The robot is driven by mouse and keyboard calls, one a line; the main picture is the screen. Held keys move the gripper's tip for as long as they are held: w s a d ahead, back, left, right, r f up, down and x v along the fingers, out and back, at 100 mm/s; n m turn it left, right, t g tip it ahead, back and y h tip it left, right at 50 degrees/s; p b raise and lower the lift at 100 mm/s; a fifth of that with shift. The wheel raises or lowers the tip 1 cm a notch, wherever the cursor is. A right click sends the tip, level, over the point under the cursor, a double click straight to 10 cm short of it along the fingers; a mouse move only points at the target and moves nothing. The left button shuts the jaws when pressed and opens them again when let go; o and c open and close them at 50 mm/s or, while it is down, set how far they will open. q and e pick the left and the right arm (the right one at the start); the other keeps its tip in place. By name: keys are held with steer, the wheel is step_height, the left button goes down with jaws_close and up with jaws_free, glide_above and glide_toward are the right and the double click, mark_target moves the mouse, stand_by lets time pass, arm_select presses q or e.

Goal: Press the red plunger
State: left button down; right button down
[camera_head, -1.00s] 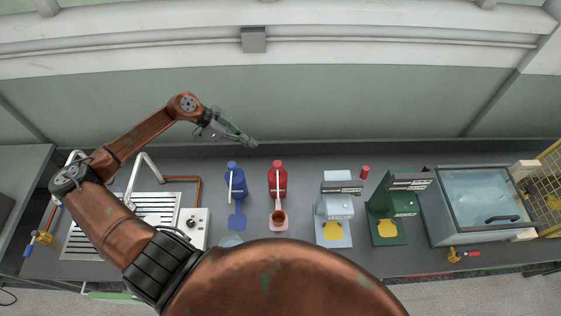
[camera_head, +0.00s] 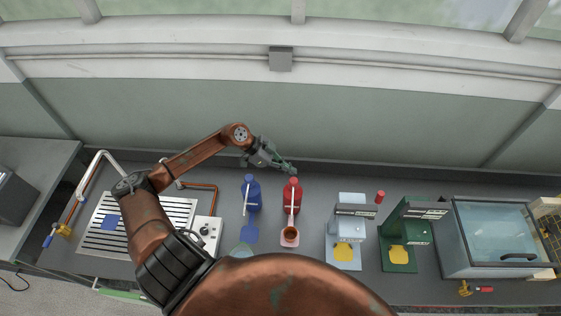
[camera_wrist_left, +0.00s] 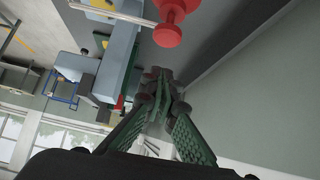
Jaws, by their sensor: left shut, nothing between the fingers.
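The red dispenser (camera_head: 292,196) stands upright on the grey counter, with its round red plunger top (camera_head: 293,180) at the back. The plunger also shows as a red knob at the top of the left wrist view (camera_wrist_left: 168,30). My left gripper (camera_head: 291,171) is shut and empty, with its fingertips just behind the plunger top in the head view. In the left wrist view the fingertips (camera_wrist_left: 160,78) lie close to the knob. I cannot tell whether they touch. A brown cup (camera_head: 290,233) sits on a pink pad below the dispenser's spout. My right gripper is out of view.
A blue dispenser (camera_head: 251,194) stands just left of the red one. To the right are a light-blue press (camera_head: 348,228), a green press (camera_head: 405,233) and a glass-lidded box (camera_head: 500,235). A sink drainer (camera_head: 95,243) lies left. The wall runs behind the counter.

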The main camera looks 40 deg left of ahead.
mark_target(290, 180)
arm_select(q)
step_height(290, 180, down, 4)
steer(key=shift+r+p, duration=0.1)
steer(key=shift+p, duration=0.3)
steer(key=shift+f, duration=0.2)
steer(key=shift+s+f, duration=0.1)
steer(key=shift+f, duration=1.1)
